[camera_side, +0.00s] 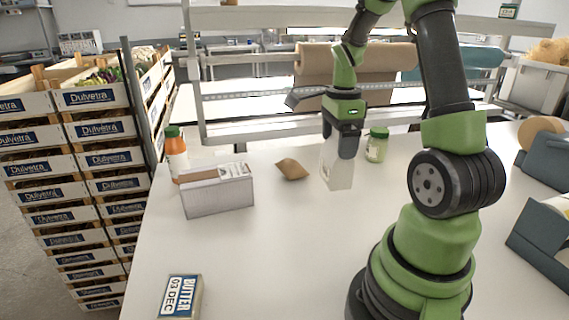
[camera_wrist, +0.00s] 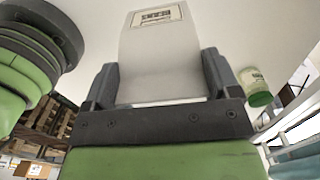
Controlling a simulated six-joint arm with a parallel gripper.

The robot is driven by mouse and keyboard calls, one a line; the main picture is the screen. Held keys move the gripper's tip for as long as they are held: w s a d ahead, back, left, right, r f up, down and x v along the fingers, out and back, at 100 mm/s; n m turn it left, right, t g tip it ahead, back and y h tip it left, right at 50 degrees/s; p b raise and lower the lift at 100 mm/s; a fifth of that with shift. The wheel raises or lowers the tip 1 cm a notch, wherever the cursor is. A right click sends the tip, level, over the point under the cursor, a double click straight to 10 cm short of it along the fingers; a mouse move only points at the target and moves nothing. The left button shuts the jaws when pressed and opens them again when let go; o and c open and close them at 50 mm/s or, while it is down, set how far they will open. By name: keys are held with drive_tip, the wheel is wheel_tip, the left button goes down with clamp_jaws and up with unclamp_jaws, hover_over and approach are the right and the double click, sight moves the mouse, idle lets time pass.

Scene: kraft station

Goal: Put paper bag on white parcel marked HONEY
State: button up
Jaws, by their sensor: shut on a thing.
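My gripper (camera_side: 341,152) points down above the table and is shut on a white, bag-like packet (camera_side: 337,170). In the wrist view the packet (camera_wrist: 160,60) sits between both fingers of my gripper (camera_wrist: 160,80); its printed label is too small to read surely. In the side view its lower end seems just clear of the table, though contact is hard to judge. A small brown paper pouch (camera_side: 292,169) lies on the table left of my gripper. A white box (camera_side: 218,196) with small print on top stands further left. I cannot read HONEY on anything.
An orange bottle with a green cap (camera_side: 176,152) stands behind the white box. A green-lidded jar (camera_side: 377,146) stands close right of my gripper. Grey dispensers (camera_side: 545,240) stand far right. The middle front table (camera_side: 275,250) is clear.

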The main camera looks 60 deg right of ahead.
drive_tip(key=w+r+n, duration=0.1)
drive_tip(key=w+r, duration=0.4)
drive_tip(key=w, duration=0.7)
drive_tip(key=w+a+r, duration=0.4)
drive_tip(key=w+a, duration=0.4)
drive_tip(key=w, duration=0.1)
wheel_tip(320, 180, down, 10)
drive_tip(key=shift+s+r, duration=0.2)
drive_tip(key=shift+s, duration=0.05)
drive_tip(key=shift+d, duration=0.1)
drive_tip(key=o, duration=1.3)
drive_tip(key=shift+f, duration=0.15)
drive_tip(key=shift+c, duration=0.2)
